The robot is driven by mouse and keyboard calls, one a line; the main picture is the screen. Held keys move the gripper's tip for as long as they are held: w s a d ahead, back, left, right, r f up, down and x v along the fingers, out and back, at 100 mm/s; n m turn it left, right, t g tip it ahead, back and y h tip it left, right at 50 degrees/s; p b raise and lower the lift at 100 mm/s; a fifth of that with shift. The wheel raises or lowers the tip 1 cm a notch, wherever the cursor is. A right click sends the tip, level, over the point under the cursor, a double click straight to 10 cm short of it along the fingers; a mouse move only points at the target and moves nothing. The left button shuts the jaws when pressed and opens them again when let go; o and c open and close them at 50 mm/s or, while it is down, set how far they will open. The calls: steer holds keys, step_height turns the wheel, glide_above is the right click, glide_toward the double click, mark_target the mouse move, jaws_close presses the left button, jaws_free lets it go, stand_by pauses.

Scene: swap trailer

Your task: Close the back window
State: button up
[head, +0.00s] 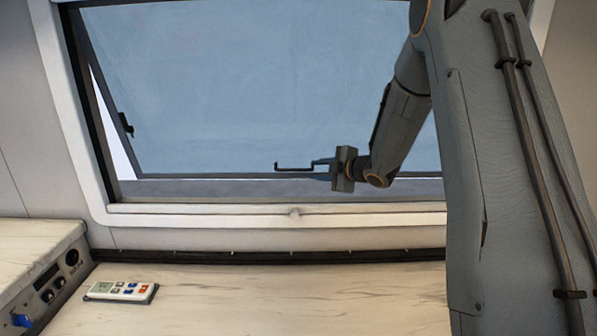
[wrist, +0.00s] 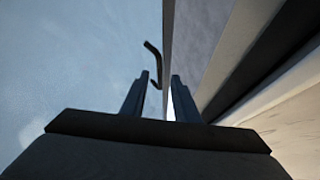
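The back window's blue-tinted pane (head: 250,80) is tilted outward at the bottom, with a bright wedge-shaped gap along its left side. A dark bent handle (head: 293,168) sits on the pane near its lower edge. My gripper (head: 322,165) is just right of the handle, over the window opening. In the wrist view, my gripper's two fingers (wrist: 161,92) stand apart with nothing clearly between them. The handle (wrist: 154,62) shows just beyond the fingertips, close to the left finger. I cannot tell whether they touch.
A white window frame (head: 250,220) surrounds the opening, and a dark latch (head: 126,124) is on the pane's left edge. A marbled counter (head: 260,295) lies below, with a white remote (head: 121,291) on it. A control unit (head: 50,282) stands at left.

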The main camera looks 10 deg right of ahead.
mark_target(296, 170)
steer(key=w+a+f+n+y, duration=0.1)
steer(key=w, duration=0.1)
steer(key=w+a+n+y+p, duration=0.1)
steer(key=w+a+n, duration=0.1)
steer(key=w+a+f+n+y+p, duration=0.1)
steer(key=w+a, duration=0.1)
steer(key=w, duration=0.1)
steer(key=shift+f+g+y, duration=0.3)
steer(key=shift+c, duration=0.3)
jaws_close()
steer(key=shift+s, duration=0.1)
